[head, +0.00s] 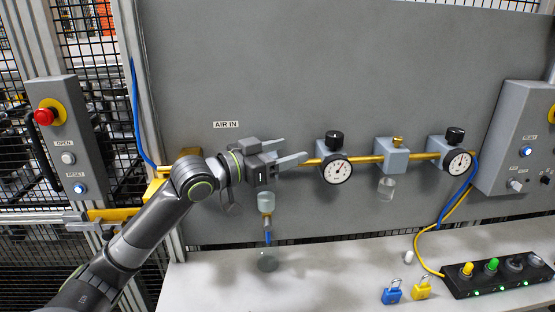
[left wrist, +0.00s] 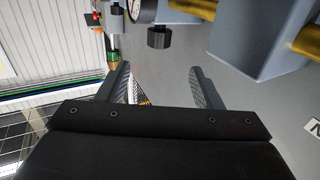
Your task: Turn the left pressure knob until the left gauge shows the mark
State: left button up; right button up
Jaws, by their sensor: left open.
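The left gauge (head: 337,170) is a round white dial in front of a grey block on the brass pipe. Its black left pressure knob (head: 334,138) stands on top of the block. The dial's needle and mark are too small to read surely. My left gripper (head: 294,151) is open and empty, left of the knob, its fingers pointing right along the panel. In the left wrist view, which looks upside down, a black knob (left wrist: 158,37) and part of a gauge (left wrist: 142,10) show beyond the open fingers, apart from them. My right gripper is out of view.
A grey block with a brass valve (head: 392,158) and the right gauge (head: 458,163) sit farther right. A near grey block (left wrist: 255,40) stands beside the fingers in the wrist view. Padlocks (head: 392,291) and a switch box (head: 495,275) lie on the bench.

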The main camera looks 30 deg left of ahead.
pick_arm(q)
jog(key=shift+v, duration=0.85)
